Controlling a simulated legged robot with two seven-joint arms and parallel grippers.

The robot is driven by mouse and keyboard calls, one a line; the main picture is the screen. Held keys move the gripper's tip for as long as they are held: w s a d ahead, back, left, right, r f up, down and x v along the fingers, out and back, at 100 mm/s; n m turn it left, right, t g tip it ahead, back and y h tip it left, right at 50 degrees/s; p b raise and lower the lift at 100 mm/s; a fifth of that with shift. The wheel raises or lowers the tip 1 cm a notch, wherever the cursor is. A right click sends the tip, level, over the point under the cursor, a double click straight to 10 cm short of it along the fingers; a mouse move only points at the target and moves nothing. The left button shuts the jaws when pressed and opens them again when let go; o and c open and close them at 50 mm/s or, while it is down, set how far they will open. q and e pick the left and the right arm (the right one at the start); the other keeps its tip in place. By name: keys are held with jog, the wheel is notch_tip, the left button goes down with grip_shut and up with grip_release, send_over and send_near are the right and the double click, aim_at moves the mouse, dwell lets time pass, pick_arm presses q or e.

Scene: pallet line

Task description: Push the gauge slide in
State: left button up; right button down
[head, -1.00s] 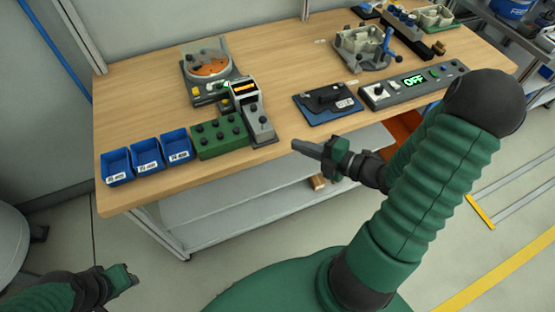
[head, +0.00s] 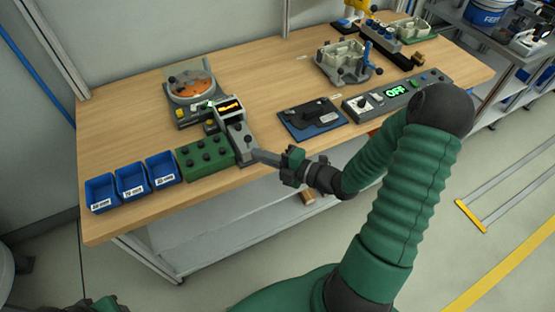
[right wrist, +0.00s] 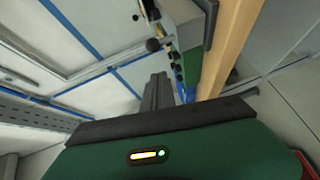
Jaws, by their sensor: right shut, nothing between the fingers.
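The gauge (head: 229,109) is a grey unit with a lit orange display near the front edge of the bench. Its pale grey slide (head: 239,148) with a black knob extends toward that edge. My right gripper (head: 256,153) is shut and empty, its fingertips at the slide's front end; I cannot tell whether they touch. In the right wrist view, the shut fingers (right wrist: 157,90) point toward the grey gauge body (right wrist: 180,12) and a black knob (right wrist: 153,45). My left gripper (head: 105,303) barely shows at the bottom edge, and its jaws cannot be made out.
A green block with black knobs (head: 205,158) stands left of the gauge, then blue bins (head: 131,182). A dial fixture (head: 191,86) stands behind. To the right are a blue plate with a black tool (head: 312,119) and a panel reading OFF (head: 392,95). Bench between is clear.

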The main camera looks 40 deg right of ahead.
aim_at(247, 142)
jog(key=w, duration=0.1)
jog(key=w+d, duration=0.1)
jog(key=w, duration=0.1)
jog(key=shift+w+d+f, duration=0.2)
jog(key=shift+w+f, duration=0.2)
jog(key=shift+w+d+f, duration=0.1)
jog(key=shift+w, duration=0.25)
jog(key=w, duration=0.2)
jog(key=w+d+b, duration=0.1)
jog(key=w, duration=0.2)
jog(key=w+d+b, duration=0.1)
jog(key=w, duration=0.2)
jog(key=shift+s+r, duration=0.15)
jog(key=shift+r, duration=0.25)
jog(key=shift+f, duration=0.1)
